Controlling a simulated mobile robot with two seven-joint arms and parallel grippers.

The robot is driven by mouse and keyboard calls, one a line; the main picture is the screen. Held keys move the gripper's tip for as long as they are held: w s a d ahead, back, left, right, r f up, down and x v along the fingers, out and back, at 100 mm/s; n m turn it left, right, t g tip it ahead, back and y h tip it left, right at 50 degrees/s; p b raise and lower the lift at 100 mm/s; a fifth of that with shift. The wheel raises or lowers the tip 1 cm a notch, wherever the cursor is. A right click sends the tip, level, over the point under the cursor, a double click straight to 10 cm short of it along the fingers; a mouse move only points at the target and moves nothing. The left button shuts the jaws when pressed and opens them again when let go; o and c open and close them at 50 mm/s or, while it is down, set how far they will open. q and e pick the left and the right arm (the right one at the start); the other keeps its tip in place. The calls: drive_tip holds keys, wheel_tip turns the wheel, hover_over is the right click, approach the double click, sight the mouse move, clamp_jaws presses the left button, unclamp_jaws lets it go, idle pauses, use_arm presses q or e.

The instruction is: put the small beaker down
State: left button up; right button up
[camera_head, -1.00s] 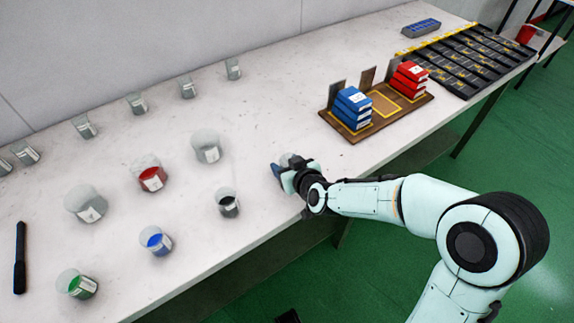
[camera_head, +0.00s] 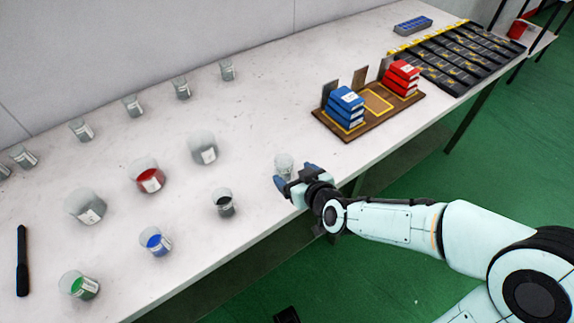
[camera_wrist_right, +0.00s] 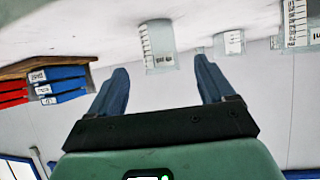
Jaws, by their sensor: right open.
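The small beaker (camera_head: 285,164) is clear glass and stands upright on the white table near its front edge. My right gripper (camera_head: 294,178) is just on the near side of it, with its blue fingers spread. In the right wrist view the small beaker (camera_wrist_right: 158,46) shows upside down, with printed marks, beyond the open fingertips (camera_wrist_right: 161,68) and roughly in line with the gap between them. No finger visibly touches it. My left gripper is not in view.
Beakers with red (camera_head: 150,180), blue (camera_head: 157,242), green (camera_head: 83,287) and dark (camera_head: 224,203) contents stand to the left. Clear beakers (camera_head: 203,149) stand among and behind them. A wooden rack (camera_head: 365,124) with blue and red boxes is at the right. Table between is clear.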

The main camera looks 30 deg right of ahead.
drive_tip(key=shift+p+v, duration=0.35)
drive_tip(key=shift+v, duration=1.6)
drive_tip(key=shift+f, duration=0.1)
